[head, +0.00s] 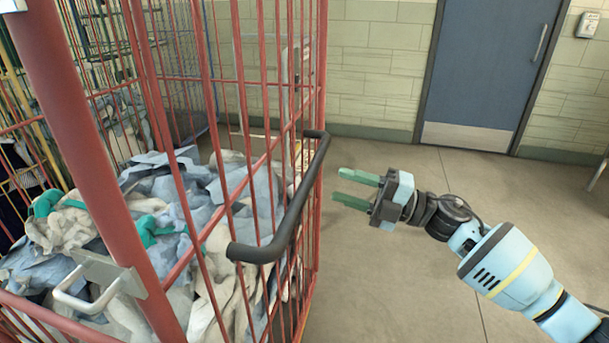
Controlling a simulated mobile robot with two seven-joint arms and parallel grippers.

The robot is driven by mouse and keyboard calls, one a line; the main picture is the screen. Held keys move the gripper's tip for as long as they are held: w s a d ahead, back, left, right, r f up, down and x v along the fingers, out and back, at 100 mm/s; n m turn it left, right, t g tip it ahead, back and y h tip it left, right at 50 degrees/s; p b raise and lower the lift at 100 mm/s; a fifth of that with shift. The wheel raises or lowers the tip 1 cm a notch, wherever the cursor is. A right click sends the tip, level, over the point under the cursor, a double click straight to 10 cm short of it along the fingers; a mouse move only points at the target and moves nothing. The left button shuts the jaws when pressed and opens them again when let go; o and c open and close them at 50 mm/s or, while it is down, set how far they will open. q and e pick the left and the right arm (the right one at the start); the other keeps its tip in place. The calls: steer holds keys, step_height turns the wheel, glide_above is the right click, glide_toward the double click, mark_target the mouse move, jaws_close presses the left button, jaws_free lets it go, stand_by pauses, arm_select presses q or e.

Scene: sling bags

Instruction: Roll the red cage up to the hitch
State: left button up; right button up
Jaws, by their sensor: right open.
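The red cage (313,226) fills the left half of the head view, close to me. It is a tall frame of red bars, filled with crumpled blue, cream and green cloths (195,215). A black handle bar (297,205) is fixed along its right side. My right gripper (357,188) is open and empty. It is to the right of the black handle, apart from it, with its green fingers pointing left toward the cage. My left gripper is not in view. I cannot make out the hitch in this view.
More wire cages (15,110) stand behind the red cage at the left. A blue door (490,65) is in the green block wall (375,70) at the back. The grey floor (400,270) right of the cage is clear.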

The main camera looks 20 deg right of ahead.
mark_target(311, 176)
steer(key=p+x, duration=0.1)
steer(key=x, duration=0.6)
steer(key=shift+w+a+r, duration=0.15)
steer(key=shift+w+a, duration=0.05)
steer(key=shift+a, duration=0.15)
jaws_close()
